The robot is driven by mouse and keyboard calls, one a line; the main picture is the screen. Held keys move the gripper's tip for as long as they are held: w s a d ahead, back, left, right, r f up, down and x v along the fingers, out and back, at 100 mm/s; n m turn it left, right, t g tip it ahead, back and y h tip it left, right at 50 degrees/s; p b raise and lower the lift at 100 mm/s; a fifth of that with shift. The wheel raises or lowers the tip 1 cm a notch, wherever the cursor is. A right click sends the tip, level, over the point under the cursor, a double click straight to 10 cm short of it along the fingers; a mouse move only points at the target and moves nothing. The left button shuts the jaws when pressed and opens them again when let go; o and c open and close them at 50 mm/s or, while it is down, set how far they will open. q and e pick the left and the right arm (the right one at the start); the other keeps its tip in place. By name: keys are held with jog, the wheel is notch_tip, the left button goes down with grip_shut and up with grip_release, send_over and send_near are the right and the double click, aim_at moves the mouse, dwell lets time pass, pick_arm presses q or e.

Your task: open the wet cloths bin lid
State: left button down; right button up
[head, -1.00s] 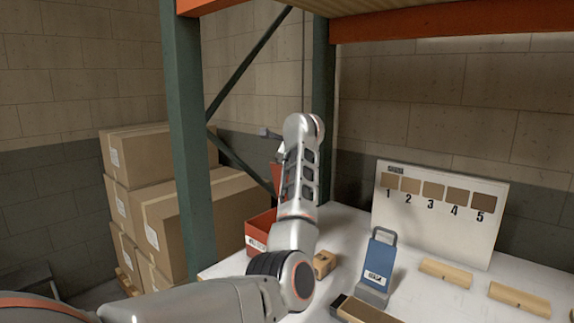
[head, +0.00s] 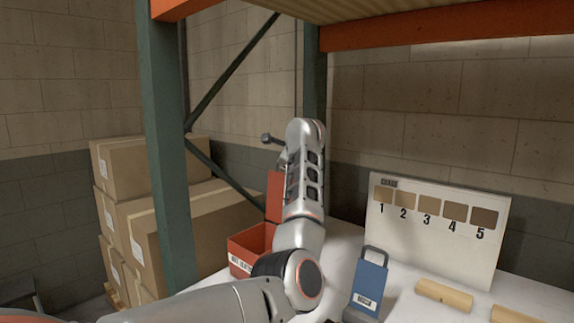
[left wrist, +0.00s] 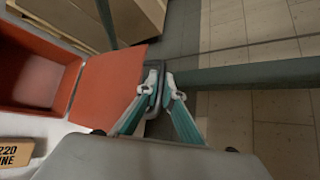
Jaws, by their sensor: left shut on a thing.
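The red wet cloths bin (head: 240,262) stands on the white table, left of my arm, with a white label on its front. Its red lid (head: 274,195) stands raised, roughly upright, at the bin's back right. The left wrist view shows the open bin (left wrist: 12,98), with its inside visible, and the lid (left wrist: 108,82) hinged back beside it. My left gripper (left wrist: 161,88) is shut on the dark handle (left wrist: 149,101) at the lid's free edge. In the head view my arm hides most of the gripper. My right gripper is not in view.
A blue tool with a grey handle (head: 369,278) stands right of my arm. Wooden rollers (head: 444,295) lie farther right, before a numbered colour board (head: 430,265). A green rack post (head: 165,160) and stacked cartons (head: 150,175) are at the left.

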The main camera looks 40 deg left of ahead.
pick_arm(q)
jog(key=shift+r, duration=0.1)
jog(key=c, duration=2.2)
grip_release()
jog(key=shift+s, duration=0.1)
notch_tip(320, 180, up, 9)
jog(key=shift+s+r, duration=0.1)
jog(key=shift+a+r, duration=0.1)
jog(key=shift+r, duration=0.4)
